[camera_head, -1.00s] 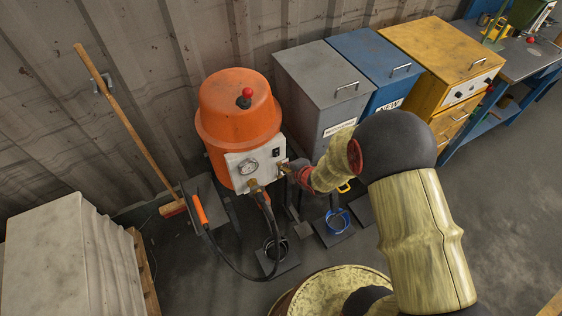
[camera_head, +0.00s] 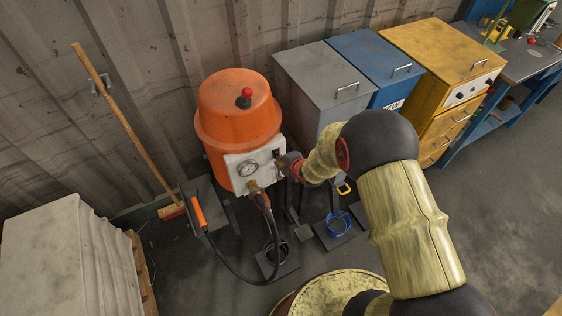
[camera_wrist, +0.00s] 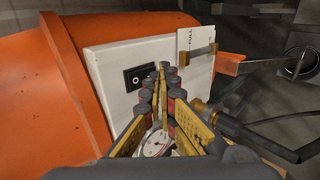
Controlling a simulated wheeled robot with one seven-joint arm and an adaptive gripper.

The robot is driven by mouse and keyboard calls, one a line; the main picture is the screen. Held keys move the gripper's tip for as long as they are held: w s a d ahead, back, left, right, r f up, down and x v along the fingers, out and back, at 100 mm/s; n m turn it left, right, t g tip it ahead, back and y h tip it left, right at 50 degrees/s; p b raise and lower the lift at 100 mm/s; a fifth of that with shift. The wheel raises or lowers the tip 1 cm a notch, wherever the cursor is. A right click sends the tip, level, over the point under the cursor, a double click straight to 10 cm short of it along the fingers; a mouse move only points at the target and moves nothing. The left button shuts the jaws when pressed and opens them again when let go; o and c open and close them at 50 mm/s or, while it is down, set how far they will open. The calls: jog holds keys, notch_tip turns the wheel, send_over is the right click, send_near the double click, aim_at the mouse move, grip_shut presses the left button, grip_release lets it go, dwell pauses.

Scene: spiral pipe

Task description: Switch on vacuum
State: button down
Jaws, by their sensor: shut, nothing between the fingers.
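The vacuum (camera_head: 238,115) is an orange tank with a red knob on its lid. Its white front panel (camera_head: 238,162) carries a round gauge (camera_head: 248,169) and a black switch (camera_head: 276,153). In the wrist view the switch (camera_wrist: 138,77) is a black rocker showing a white ring mark. My gripper (camera_wrist: 162,72) is shut and empty, with its fingertips just right of the switch and over the panel. In the head view my gripper (camera_head: 281,161) is at the panel's right edge, partly hidden by my wrist. I cannot tell whether it touches the panel.
A black hose with an orange handle (camera_head: 199,212) hangs from the panel's brass fitting. Grey (camera_head: 318,82), blue (camera_head: 378,58) and yellow (camera_head: 443,50) cabinets stand to the right. A broom (camera_head: 128,133) leans on the wall at left. A barrel (camera_head: 335,290) stands in front.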

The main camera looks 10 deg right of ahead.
jog(key=b, duration=0.4)
jog(key=shift+w+f+t, duration=0.3)
jog(key=shift+f+t, duration=0.05)
jog(key=shift+t, duration=0.05)
jog(key=shift+a+r, duration=0.1)
